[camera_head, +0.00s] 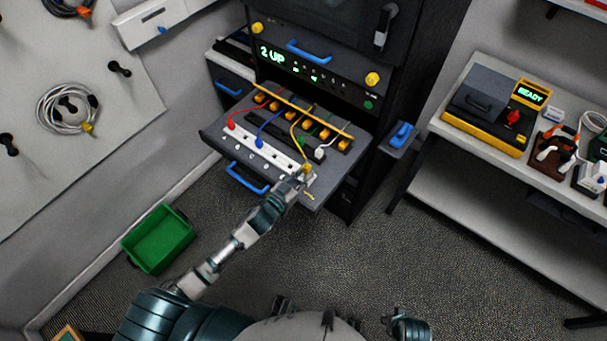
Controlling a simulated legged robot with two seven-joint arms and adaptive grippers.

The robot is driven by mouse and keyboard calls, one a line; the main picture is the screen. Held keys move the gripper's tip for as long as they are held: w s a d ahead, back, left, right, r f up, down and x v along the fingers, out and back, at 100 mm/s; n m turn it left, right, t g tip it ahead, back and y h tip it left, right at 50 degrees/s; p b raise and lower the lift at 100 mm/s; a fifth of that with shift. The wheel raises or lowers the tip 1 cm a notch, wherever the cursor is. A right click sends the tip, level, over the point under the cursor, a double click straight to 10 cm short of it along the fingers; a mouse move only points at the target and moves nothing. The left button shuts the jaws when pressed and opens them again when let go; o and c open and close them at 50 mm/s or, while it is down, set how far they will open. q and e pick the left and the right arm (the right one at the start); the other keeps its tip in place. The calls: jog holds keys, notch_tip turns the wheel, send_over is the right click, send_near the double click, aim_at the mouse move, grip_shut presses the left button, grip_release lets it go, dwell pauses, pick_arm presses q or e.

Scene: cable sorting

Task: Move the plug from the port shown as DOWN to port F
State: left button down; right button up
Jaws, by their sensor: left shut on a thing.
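A pulled-out tray (213,133) holds a white port strip (245,138) with small letters along its front, mostly too small to read. A red plug (231,124) and a blue plug (259,143) sit in the strip's left part. My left gripper (302,176) is at the strip's right end, shut on the yellow plug (307,167) of the yellow cable (293,129). I cannot tell whether this plug is seated in a port. The display (272,54) reads "2 UP"; no DOWN is legible. My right gripper (408,326) is low at the bottom edge, its fingers unclear.
A yellow bar (300,108) crosses above several orange-yellow connectors behind the strip. A white plug (319,153) lies near my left gripper. A blue handle (247,179) fronts the tray. A green bin (158,239) stands on the floor; a bench (440,165) is at right.

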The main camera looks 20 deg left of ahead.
aim_at(304, 167)
pick_arm(q)
jog(key=shift+r+p, duration=0.15)
jog(key=shift+p, duration=0.45)
dwell(0.7)
jog(key=shift+f+b, duration=0.35)
jog(key=shift+f, duration=0.85)
dwell(1.7)
jog(key=shift+c, duration=2.1)
grip_release()
jog(key=shift+s+f, duration=0.1)
jog(key=shift+f, duration=0.05)
jog(key=shift+r+p, duration=0.8)
jog(key=shift+r, duration=0.1)
jog(key=shift+r+p, duration=2.8)
jog(key=shift+r, duration=0.1)
jog(key=shift+f, duration=0.1)
